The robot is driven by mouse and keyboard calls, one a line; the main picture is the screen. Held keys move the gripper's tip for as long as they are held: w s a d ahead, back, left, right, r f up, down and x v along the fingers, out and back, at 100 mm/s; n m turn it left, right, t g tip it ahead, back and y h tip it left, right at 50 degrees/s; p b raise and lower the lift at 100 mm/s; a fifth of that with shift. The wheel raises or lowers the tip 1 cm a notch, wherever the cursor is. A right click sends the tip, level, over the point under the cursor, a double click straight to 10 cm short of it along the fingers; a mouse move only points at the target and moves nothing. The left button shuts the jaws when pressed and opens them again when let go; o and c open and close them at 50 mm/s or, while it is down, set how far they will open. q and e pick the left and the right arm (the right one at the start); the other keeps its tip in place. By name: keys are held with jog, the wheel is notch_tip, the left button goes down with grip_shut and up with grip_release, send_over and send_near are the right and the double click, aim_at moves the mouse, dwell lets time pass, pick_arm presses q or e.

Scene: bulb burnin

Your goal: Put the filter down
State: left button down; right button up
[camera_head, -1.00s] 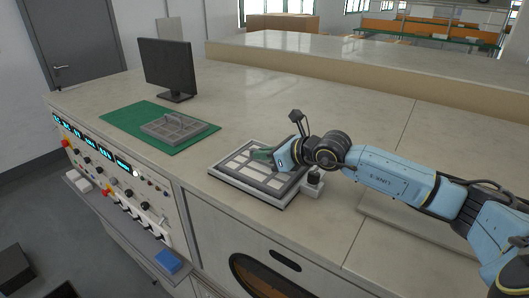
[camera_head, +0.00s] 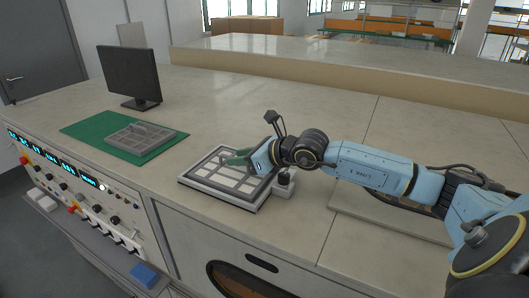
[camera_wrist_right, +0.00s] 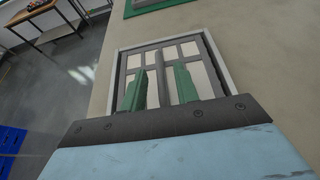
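The filter appears to be the grey grid frame (camera_head: 212,176) lying flat inside a pale-rimmed base (camera_head: 226,199) on the bench. In the right wrist view the grid (camera_wrist_right: 176,52) shows pale panes and a raised grey middle bar. My right gripper (camera_head: 238,158) is low over this grid. Its two green fingers (camera_wrist_right: 160,88) stand apart on either side of the bar, with a visible gap at the left finger, so it looks open. A second grey grid with a raised handle (camera_head: 142,137) lies on a green mat (camera_head: 85,126). My left gripper is not in view.
A black monitor (camera_head: 130,74) stands behind the mat. A small dark-topped block (camera_head: 284,185) stands close to the base's right corner. A control panel (camera_head: 75,190) with knobs is at the front left. The bench between mat and base is clear.

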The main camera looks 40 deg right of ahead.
jog(key=v, duration=0.4)
jog(key=shift+s+f, duration=0.1)
jog(key=shift+s+d+r, duration=0.25)
jog(key=shift+s+d, duration=0.1)
jog(key=shift+s, duration=0.2)
jog(key=shift+s+r+p, duration=0.3)
jog(key=shift+s+r, duration=0.05)
jog(key=shift+s, duration=0.25)
jog(key=shift+s+d+r+p, duration=0.35)
jog(key=shift+s+p, duration=0.2)
jog(key=shift+p, duration=0.65)
jog(key=shift+s+d+r+p, duration=0.25)
jog(key=shift+s+p, duration=0.3)
jog(key=shift+p, duration=0.25)
